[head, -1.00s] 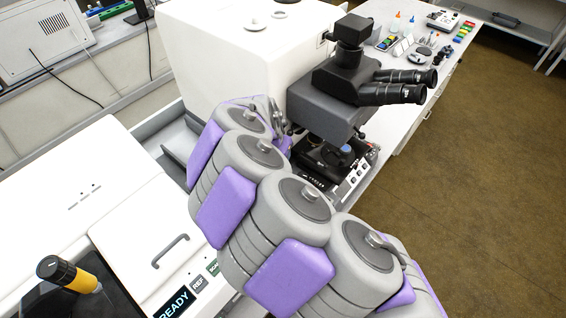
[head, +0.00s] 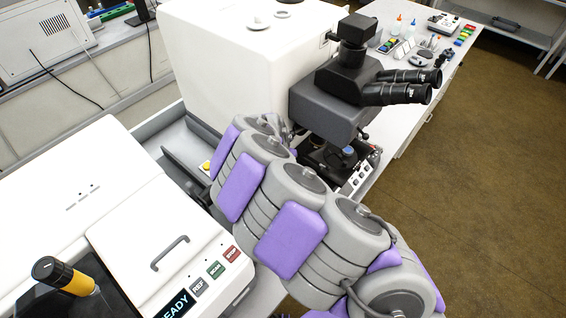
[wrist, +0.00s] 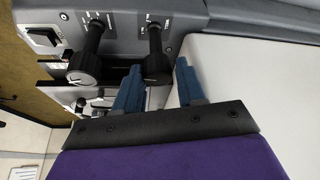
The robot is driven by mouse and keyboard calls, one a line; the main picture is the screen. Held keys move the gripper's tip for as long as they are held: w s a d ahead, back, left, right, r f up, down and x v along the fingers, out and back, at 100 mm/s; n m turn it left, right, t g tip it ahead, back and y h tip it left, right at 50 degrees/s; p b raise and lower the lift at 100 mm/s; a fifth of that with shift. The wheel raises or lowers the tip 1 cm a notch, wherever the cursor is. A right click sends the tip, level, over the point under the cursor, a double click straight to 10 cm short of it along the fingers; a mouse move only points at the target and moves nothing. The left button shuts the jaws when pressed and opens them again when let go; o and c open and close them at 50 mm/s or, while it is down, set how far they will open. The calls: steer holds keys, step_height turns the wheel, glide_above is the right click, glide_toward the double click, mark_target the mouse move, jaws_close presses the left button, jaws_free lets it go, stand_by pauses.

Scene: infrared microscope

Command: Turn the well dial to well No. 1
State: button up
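Two black knobs stick out on shafts from a grey panel in the wrist view, a left knob (wrist: 84,68) and a right knob (wrist: 156,66). White marks surround their bases, too small to read, so I cannot tell which is the well dial or its setting. My gripper (wrist: 159,70) is open, with two blue fingers pointing at the panel. The right knob appears between the fingertips, with gaps on both sides; I cannot tell the depth. In the head view, the microscope (head: 335,105) stands beyond my arm, which hides the knobs and most of my gripper.
A large white housing (head: 245,70) stands left of the microscope. A white instrument with a READY display (head: 176,305) and a yellow-black handle (head: 65,277) is at the lower left. The bench (head: 395,112) continues to the back right with small items. The brown floor is clear.

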steer(key=shift+d, duration=0.1)
steer(key=c, duration=0.6)
steer(key=shift+r+n, duration=0.1)
steer(key=shift+n, duration=0.3)
steer(key=shift+n+y, duration=0.5)
steer(key=shift+w+d+n+y+b, duration=0.1)
steer(key=shift+n+y+b, duration=0.4)
steer(key=shift+n, duration=0.55)
steer(key=shift+d+n+y+b, duration=0.1)
steer(key=shift+n+y+b, duration=0.2)
steer(key=shift+n+b, duration=0.6)
steer(key=shift+r+n, duration=0.1)
steer(key=shift+n, duration=0.15)
steer(key=o, duration=0.6)
steer(key=shift+o, duration=0.8)
steer(key=shift+a, duration=0.1)
